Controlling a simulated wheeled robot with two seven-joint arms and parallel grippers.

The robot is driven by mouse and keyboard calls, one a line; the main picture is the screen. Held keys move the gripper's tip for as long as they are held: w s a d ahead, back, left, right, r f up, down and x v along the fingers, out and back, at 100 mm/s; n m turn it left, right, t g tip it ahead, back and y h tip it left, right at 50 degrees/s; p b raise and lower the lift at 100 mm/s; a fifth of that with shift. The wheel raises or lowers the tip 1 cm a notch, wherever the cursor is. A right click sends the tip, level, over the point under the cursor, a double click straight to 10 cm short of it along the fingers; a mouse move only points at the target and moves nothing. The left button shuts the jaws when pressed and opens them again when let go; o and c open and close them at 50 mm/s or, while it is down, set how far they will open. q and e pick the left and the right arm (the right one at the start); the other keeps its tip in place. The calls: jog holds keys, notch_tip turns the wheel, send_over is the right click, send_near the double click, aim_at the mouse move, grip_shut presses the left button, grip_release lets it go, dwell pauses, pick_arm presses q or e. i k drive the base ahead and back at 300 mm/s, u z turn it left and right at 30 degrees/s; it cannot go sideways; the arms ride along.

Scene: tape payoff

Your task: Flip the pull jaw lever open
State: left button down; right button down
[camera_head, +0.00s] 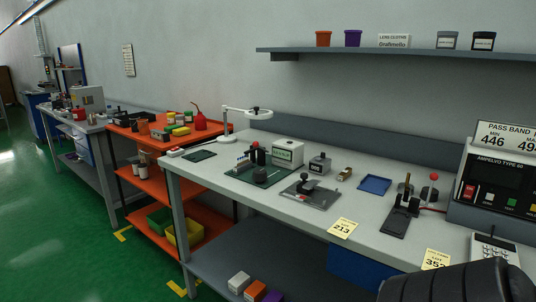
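I cannot tell for certain which part is the pull jaw lever. Neither gripper's fingertips show; a black ribbed part of mine fills the lower right corner.
The display tester (495,180) stands at the right. A shelf (400,53) hangs above.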

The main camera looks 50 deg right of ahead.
aim_at(256, 143)
jog(key=z, duration=1.1)
